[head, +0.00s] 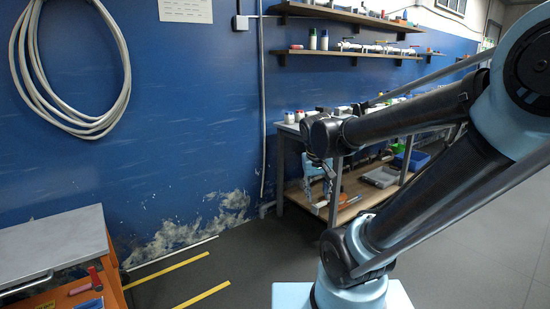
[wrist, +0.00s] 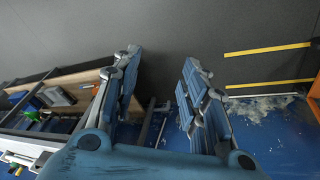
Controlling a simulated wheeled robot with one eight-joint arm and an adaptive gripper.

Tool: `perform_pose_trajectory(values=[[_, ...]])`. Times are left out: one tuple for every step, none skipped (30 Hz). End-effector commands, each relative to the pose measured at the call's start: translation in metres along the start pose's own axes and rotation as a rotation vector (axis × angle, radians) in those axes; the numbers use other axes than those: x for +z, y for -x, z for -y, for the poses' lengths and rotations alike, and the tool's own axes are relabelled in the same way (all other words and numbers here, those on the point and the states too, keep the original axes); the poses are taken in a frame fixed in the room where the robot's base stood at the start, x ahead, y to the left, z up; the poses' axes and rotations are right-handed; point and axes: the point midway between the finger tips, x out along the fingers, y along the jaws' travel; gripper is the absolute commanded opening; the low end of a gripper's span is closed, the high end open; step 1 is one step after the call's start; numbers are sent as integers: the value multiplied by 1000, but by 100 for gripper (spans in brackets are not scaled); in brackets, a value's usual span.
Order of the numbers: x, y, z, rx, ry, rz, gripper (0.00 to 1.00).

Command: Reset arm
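My gripper (wrist: 161,62) is open in the wrist view, its two blue fingers spread wide with nothing between them. Grey floor and a strip of blue wall show between and beyond the fingers. In the head view my arm reaches in from the right, and my gripper (head: 319,184) hangs down at its far end, small and partly hidden by the arm. It appears in front of the workbench (head: 285,126), apart from anything it could hold.
Wall shelves (head: 345,53) hold bottles and small items. The bench's lower shelf (head: 347,207) holds trays and tools. An orange cart (head: 113,273) with a grey top stands at lower left. A coiled hose (head: 125,70) hangs on the blue wall. Floor with yellow lines (head: 203,295) is clear.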

Motion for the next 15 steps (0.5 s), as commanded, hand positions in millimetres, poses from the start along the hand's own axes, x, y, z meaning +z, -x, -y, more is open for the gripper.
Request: perform_pose_trajectory(values=[[15, -2, -8, -7, -15, 11, 40], [23, -3, -11, -12, -19, 17, 40], [32, -4, -15, -21, -26, 24, 40], [40, -6, -18, -26, -31, 30, 40], [48, -7, -20, -32, -36, 35, 40], [58, -9, -22, -40, -43, 41, 40], [65, -10, -24, -46, -48, 46, 40], [72, -12, -26, -53, -53, 50, 40], [82, -14, -27, -61, -59, 55, 40], [88, -16, -28, -68, -64, 59, 40], [95, -18, -28, -74, -68, 62, 40], [103, -20, -29, -81, -74, 66, 40], [108, -21, -29, -87, -77, 68, 40], [113, -23, -29, -92, -80, 71, 40], [118, -24, -29, -97, -84, 73, 40]])
